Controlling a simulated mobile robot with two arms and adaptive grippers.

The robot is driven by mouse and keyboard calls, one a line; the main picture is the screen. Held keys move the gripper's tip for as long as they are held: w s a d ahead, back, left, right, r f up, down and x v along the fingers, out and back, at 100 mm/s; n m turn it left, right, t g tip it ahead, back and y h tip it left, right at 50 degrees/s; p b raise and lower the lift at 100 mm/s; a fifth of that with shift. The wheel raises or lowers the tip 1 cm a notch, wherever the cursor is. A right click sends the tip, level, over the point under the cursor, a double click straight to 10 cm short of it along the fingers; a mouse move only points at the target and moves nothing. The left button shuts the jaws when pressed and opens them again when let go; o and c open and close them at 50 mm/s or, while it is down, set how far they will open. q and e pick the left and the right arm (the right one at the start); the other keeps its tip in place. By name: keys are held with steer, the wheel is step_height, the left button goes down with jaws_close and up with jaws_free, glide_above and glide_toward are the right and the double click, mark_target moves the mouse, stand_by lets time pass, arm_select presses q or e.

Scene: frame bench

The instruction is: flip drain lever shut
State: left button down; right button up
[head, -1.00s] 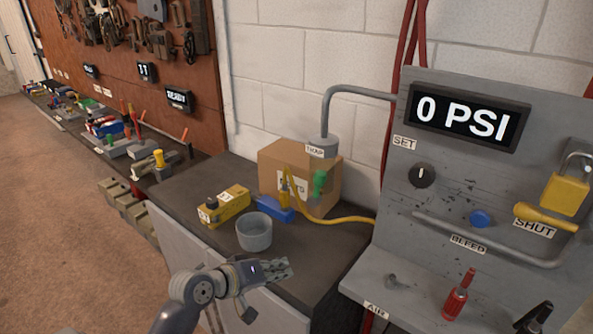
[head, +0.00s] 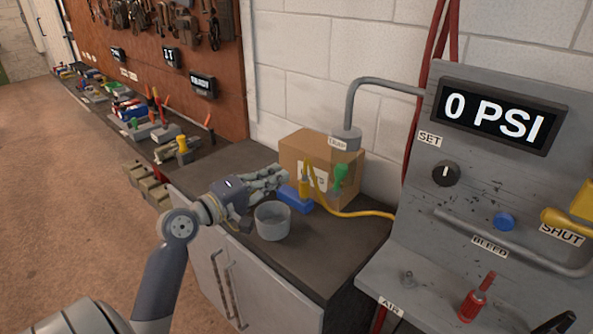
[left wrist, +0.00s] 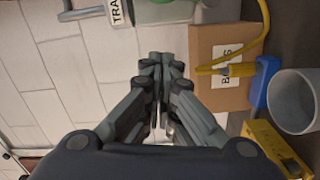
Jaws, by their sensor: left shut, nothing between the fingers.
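A green lever (head: 340,177) hangs under the grey unit labelled TRAP (head: 345,139), in front of the cardboard box (head: 292,150). In the left wrist view, green (left wrist: 165,12) shows at the top edge, partly cut off. My left gripper (head: 282,174) is shut and empty above the bench, left of the lever and apart from it. In the left wrist view its fingertips (left wrist: 161,62) are together, below the green part and left of the box (left wrist: 215,45).
A grey cup (head: 272,222) and a blue block (head: 296,198) stand near my left gripper. A yellow hose (head: 352,213) crosses the bench to the panel reading 0 PSI (head: 495,117). The bench front right of the cup is clear. A yellow block (left wrist: 270,143) shows in the left wrist view.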

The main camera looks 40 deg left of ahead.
mark_target(333, 163)
arm_select(q)
steer(key=w+d+p, duration=0.4)
steer(key=w+d, duration=0.1)
steer(key=w, duration=0.4)
steer(key=shift+w+f+p, duration=0.3)
steer(key=shift+f+p, duration=0.05)
steer(key=shift+d, duration=0.15)
steer(key=shift+d+r+m, duration=0.15)
steer(key=shift+d+m, duration=0.35)
steer(key=shift+m, duration=0.25)
steer(key=shift+d+r+m, duration=0.15)
steer(key=shift+d+m, duration=0.35)
steer(key=shift+m, duration=0.25)
steer(key=shift+r, duration=0.1)
